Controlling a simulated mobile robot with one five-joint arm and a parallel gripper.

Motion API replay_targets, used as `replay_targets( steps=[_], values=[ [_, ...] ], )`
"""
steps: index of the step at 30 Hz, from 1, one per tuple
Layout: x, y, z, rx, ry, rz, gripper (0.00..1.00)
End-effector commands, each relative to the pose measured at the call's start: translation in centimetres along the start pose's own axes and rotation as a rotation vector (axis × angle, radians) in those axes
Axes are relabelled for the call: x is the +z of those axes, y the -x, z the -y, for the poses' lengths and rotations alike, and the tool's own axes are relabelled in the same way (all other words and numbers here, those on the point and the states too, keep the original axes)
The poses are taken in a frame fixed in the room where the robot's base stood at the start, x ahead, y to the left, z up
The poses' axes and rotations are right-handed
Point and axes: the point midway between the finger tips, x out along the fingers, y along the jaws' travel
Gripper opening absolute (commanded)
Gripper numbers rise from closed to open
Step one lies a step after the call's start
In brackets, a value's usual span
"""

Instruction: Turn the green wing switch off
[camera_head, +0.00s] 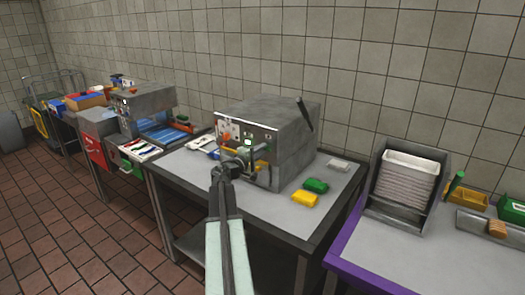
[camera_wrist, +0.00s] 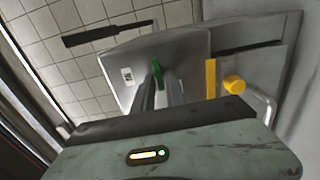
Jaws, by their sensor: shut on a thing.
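The green wing switch (camera_wrist: 157,74) shows in the wrist view on the metal panel (camera_wrist: 190,45) of a grey machine. My gripper (camera_wrist: 162,92) has its two fingers closed around the switch, one on each side. Only its upper end shows above the fingers; the rest is hidden. In the head view my gripper (camera_head: 236,168) is at the front of the grey box-shaped machine (camera_head: 285,135) on the middle table.
A yellow bar (camera_wrist: 210,78) and a yellow knob (camera_wrist: 234,85) sit right of the switch. A green block (camera_head: 316,185) and a yellow block (camera_head: 304,199) lie on the table (camera_head: 240,198) beside the machine. The tiled floor (camera_head: 110,240) at left is clear.

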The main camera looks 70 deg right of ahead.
Motion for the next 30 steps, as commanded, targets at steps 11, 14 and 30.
replay_targets(
  steps=[11, 14, 30],
  values=[
    [0.1, 0.0, 0.1, -0.002, -0.001, 0.001, 0.19],
    [0.0, 0.0, 0.1, -0.002, -0.001, 0.001, 0.3],
    [0.2, 3.4, 0.0, 0.0, 0.001, -0.002, 0.3]
  ],
)
